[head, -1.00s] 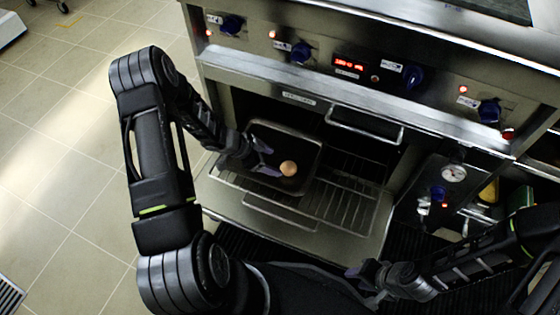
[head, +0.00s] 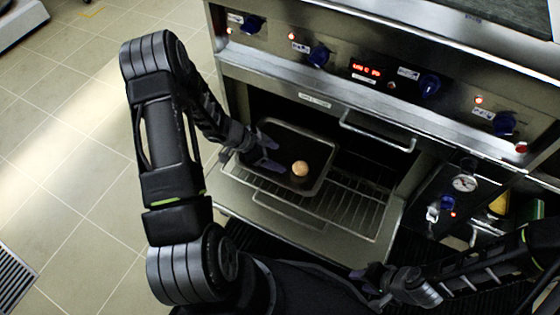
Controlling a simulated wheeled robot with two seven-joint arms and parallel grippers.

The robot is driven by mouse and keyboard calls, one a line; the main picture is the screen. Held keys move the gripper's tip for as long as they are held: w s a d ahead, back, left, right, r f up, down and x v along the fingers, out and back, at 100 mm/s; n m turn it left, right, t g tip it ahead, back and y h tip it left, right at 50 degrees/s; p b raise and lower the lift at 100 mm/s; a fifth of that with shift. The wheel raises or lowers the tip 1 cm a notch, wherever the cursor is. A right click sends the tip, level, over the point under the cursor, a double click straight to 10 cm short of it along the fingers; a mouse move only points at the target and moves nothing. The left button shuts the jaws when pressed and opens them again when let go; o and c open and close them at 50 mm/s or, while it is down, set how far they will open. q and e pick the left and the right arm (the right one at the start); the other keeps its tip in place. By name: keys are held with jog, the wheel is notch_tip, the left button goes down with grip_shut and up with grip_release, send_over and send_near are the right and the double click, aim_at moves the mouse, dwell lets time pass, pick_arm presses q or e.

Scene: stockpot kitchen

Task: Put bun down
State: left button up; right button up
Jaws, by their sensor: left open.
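A small round tan bun (head: 300,169) rests in a dark rectangular baking tray (head: 322,141) on the oven rack. My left gripper (head: 270,153) is open, with its two purple fingers spread over the left part of the tray. The bun lies just to the right of the fingertips, apart from them. My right gripper (head: 366,279) is low in the picture, in front of the oven and away from the tray. Its fingers are small and dark, so I cannot tell how they stand.
The oven rack (head: 345,205) sticks out over the lowered oven door (head: 290,229). A metal handle (head: 378,131) runs above the opening. The control panel with blue knobs (head: 319,56) is higher up. A pressure gauge (head: 464,183) is on the right. Tiled floor (head: 70,180) is clear at left.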

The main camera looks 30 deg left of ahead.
pick_arm(q)
jog(key=s+d+f+n, duration=0.1)
jog(key=s+d+n, duration=0.15)
jog(key=d, duration=0.65)
jog(key=s+d+f+n, duration=0.15)
jog(key=d+n, duration=0.25)
jog(key=d, duration=0.5)
jog(key=s+d+n+g, duration=0.2)
jog(key=s+d, duration=0.1)
jog(key=s, duration=0.5)
jog(key=s+d+f+n+g+y, duration=0.1)
jog(key=s+d, duration=0.3)
jog(key=s, duration=0.4)
jog(key=shift+s+n+g, duration=0.3)
jog(key=shift+n+g, duration=0.35)
jog(key=shift+g, duration=0.15)
jog(key=shift+c, duration=0.2)
